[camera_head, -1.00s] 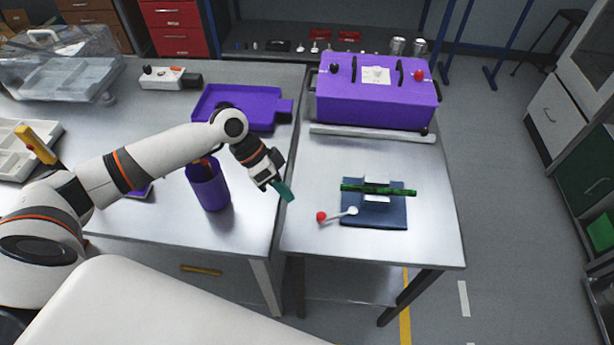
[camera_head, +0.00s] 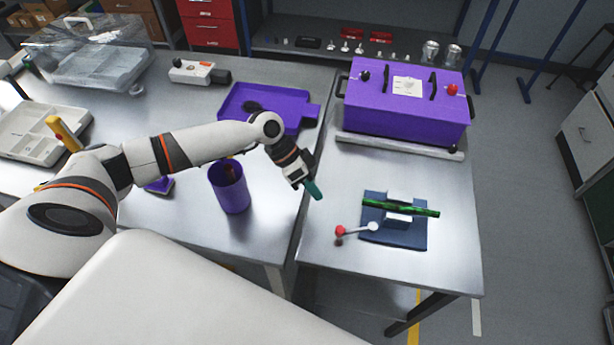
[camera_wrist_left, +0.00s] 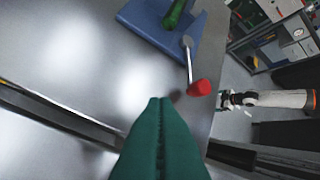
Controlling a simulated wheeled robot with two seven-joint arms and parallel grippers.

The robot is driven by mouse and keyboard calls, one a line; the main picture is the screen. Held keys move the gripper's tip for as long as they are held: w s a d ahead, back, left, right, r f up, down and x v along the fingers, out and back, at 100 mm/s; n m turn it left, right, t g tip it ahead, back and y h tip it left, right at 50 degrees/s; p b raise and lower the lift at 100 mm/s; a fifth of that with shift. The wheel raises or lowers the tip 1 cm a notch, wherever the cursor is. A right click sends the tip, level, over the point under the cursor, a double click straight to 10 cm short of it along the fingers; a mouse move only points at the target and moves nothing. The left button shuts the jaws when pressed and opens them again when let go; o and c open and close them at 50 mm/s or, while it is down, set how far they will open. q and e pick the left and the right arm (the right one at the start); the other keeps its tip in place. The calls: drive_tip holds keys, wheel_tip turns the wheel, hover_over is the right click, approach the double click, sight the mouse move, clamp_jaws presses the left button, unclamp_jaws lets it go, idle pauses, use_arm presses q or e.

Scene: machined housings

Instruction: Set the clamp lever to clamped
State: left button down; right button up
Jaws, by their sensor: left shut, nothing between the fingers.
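The clamp lever (camera_head: 357,230) is a light metal arm with a red ball knob (camera_head: 340,231). It sticks out to the left from the front of a blue fixture (camera_head: 406,234) on the right table. A green bar (camera_head: 400,207) lies across the fixture's pale block. My left gripper (camera_head: 316,192) has teal fingers, shut and empty, above the right table's left edge, to the upper left of the knob and apart from it. In the left wrist view the shut fingertips (camera_wrist_left: 160,100) point toward the red knob (camera_wrist_left: 199,88), which lies just right of them. My right gripper is not in view.
A purple box (camera_head: 405,100) with handles stands at the back of the right table, a light bar (camera_head: 400,147) before it. On the left table are a purple cup (camera_head: 229,188) and a purple tray (camera_head: 270,105). A gap divides the tables.

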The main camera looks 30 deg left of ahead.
sight(356, 229)
use_arm(q)
drive_tip(key=p+x, duration=0.1)
drive_tip(key=x, duration=0.2)
drive_tip(key=shift+d+f, duration=0.2)
drive_tip(key=shift+d, duration=0.15)
drive_tip(key=shift+s+d+f+p, duration=0.15)
drive_tip(key=shift+s+d+p, duration=0.75)
drive_tip(key=shift+d+p, duration=0.35)
drive_tip(key=shift+s+d+f, duration=0.1)
drive_tip(key=shift+s+d, duration=0.2)
drive_tip(key=shift+d, duration=0.05)
drive_tip(key=shift+f, duration=0.1)
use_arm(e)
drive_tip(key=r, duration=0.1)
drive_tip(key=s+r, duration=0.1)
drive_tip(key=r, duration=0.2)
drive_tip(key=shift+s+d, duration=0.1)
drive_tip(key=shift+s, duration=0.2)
use_arm(q)
drive_tip(key=shift+w, duration=0.1)
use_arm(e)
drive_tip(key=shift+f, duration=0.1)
